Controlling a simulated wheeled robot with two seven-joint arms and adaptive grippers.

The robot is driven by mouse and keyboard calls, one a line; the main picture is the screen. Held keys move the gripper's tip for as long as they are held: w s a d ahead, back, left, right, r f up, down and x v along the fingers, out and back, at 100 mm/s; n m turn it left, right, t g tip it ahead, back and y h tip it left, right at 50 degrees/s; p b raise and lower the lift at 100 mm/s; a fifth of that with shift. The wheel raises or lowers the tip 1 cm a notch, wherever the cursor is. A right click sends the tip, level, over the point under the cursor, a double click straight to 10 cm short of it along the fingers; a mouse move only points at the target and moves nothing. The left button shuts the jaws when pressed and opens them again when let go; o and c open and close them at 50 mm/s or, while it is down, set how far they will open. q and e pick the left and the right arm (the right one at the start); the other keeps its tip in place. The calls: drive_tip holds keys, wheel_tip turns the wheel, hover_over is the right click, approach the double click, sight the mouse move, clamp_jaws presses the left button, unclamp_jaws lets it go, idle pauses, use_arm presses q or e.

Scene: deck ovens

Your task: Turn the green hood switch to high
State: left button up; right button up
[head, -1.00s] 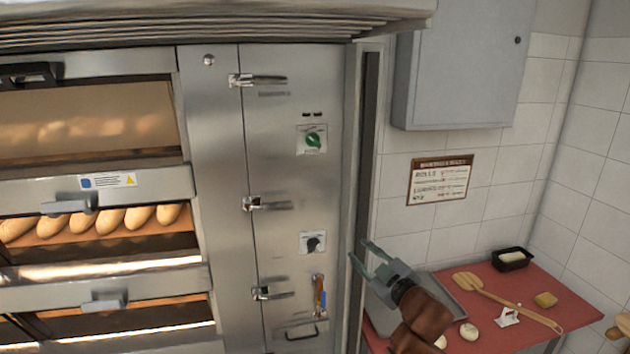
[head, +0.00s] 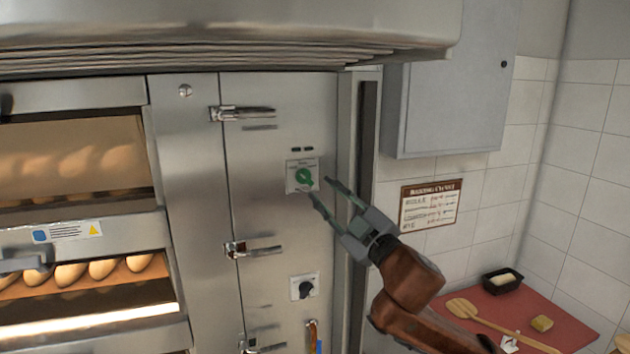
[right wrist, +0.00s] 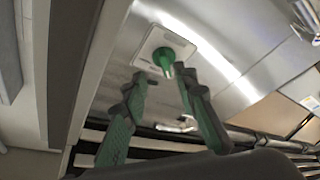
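The green hood switch (head: 304,178) is a round green knob on a white plate, high on the steel panel beside the ovens. It also shows in the right wrist view (right wrist: 164,58), just beyond the fingertips. My right gripper (head: 322,190) is open, its two fingers spread and pointing at the switch from the lower right. In the right wrist view the fingers (right wrist: 160,80) are apart with nothing between them, and the knob is close ahead. I cannot tell whether a fingertip touches the plate. The setting marks are too small to read. My left gripper is not in view.
A black knob (head: 305,288) sits lower on the same panel. Metal latches (head: 243,113) stick out at the panel's left edge. The hood (head: 230,40) overhangs above. A grey wall cabinet (head: 450,90) and a red-topped table (head: 555,315) are at the right.

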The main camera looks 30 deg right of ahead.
sight(309, 181)
drive_tip(key=x, duration=0.3)
drive_tip(key=p+x, duration=0.1)
drive_tip(key=shift+w+a, duration=0.35)
drive_tip(key=shift+a, duration=0.05)
drive_tip(key=shift+w, duration=0.3)
drive_tip(key=shift+c, duration=0.3)
drive_tip(key=c, duration=0.3)
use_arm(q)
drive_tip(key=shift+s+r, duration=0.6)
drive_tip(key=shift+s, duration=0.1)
use_arm(e)
drive_tip(key=shift+d, duration=0.1)
clamp_jaws()
drive_tip(key=shift+d, duration=0.1)
